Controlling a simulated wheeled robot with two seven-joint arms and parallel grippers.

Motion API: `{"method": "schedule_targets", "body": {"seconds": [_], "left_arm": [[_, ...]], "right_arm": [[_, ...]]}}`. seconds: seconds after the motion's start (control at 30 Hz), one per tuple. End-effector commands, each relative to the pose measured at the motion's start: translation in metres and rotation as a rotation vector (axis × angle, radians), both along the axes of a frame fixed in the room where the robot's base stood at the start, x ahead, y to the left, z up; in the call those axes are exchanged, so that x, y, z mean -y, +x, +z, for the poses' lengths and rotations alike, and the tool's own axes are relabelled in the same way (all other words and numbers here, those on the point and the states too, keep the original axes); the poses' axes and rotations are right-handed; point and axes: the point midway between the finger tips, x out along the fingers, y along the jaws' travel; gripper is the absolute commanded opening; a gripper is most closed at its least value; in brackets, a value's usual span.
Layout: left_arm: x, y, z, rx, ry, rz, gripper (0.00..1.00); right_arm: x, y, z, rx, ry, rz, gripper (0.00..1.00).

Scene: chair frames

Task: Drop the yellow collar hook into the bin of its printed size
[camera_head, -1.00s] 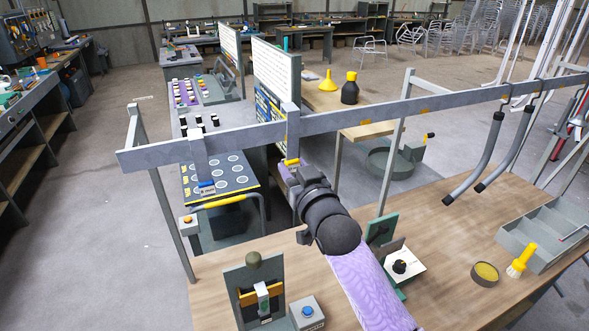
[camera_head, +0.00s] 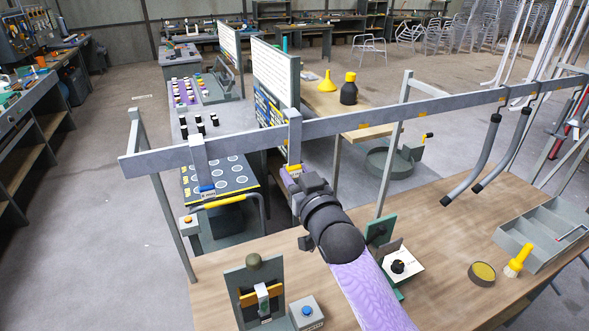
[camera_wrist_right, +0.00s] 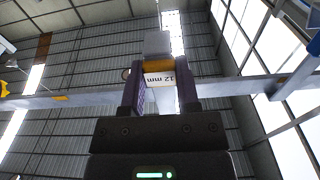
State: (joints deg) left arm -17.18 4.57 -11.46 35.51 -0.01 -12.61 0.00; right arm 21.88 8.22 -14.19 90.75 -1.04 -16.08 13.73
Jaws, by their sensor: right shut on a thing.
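The yellow collar hook is a flat grey hook with a yellow collar (camera_head: 293,167). It is at the grey rail (camera_head: 240,135), its grey upper part over the rail's front face; whether it bears on the rail I cannot tell. My right gripper (camera_head: 295,178) is shut on it from below. In the right wrist view the gripper's dark fingers (camera_wrist_right: 159,92) stand on both sides of a white label (camera_wrist_right: 168,79) reading "12 mm", upside down, below the yellow band. My left gripper is not in view. Printed bin sizes are not readable.
A second hook with a blue collar (camera_head: 206,189) hangs farther left on the rail. Two black-gripped bent bars (camera_head: 478,187) hang at the right.

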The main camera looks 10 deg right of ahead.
Motion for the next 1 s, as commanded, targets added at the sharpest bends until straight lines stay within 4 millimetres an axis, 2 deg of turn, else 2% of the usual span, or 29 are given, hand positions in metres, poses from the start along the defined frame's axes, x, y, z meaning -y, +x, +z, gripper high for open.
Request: {"method": "schedule_targets", "body": {"seconds": [0.43, 0.87, 1.0], "left_arm": [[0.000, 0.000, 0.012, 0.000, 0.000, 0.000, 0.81], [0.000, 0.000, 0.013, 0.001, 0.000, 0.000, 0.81], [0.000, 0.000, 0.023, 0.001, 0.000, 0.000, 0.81]], "right_arm": [[0.003, -0.015, 0.001, 0.000, -0.001, -0.001, 0.00], [0.003, -0.016, 0.001, 0.000, -0.001, -0.001, 0.00], [0.005, -0.024, 0.005, -0.001, 0.000, -0.001, 0.00]]}}
